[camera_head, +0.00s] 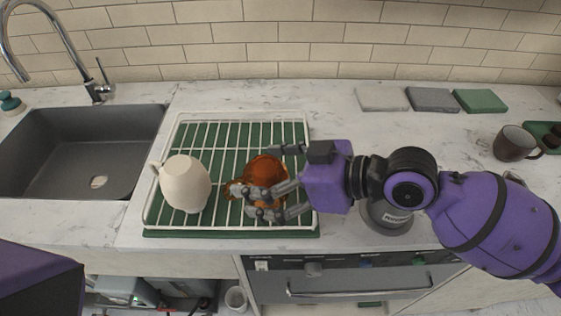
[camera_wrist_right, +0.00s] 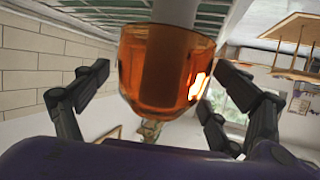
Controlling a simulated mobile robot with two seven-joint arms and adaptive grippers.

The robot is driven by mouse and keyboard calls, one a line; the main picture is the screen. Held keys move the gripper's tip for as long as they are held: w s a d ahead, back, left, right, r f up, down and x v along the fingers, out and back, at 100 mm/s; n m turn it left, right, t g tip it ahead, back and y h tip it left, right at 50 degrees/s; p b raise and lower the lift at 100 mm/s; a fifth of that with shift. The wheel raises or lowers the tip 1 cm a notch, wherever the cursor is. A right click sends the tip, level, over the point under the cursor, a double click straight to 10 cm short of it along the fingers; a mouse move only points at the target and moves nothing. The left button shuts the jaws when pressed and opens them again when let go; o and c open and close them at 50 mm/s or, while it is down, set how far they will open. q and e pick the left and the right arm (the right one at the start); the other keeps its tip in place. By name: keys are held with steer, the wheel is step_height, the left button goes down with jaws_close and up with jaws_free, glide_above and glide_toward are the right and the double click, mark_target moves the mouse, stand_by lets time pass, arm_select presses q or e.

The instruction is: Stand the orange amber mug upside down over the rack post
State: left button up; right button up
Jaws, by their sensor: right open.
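The orange amber mug (camera_head: 266,168) is at the right part of the white wire rack (camera_head: 215,114), partly hidden by my right gripper. In the right wrist view the mug (camera_wrist_right: 165,65) shows see-through, with a pale post (camera_wrist_right: 176,12) running from the rack side into its mouth. Its closed end points away from the rack, so it sits upside down around the post. My right gripper (camera_head: 250,200) is open, with its fingers on both sides of the mug. In the wrist view gaps show between the fingers and the mug. My left gripper is out of view.
A cream mug or jug (camera_head: 186,184) stands on the rack's left part, close to the amber mug. A grey sink (camera_head: 85,140) is to the left. Three flat tiles (camera_head: 432,99) and a dark mug (camera_head: 514,143) are to the right.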

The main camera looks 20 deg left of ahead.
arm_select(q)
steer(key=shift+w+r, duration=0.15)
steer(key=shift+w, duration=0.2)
arm_select(e)
steer(key=v, duration=1.2)
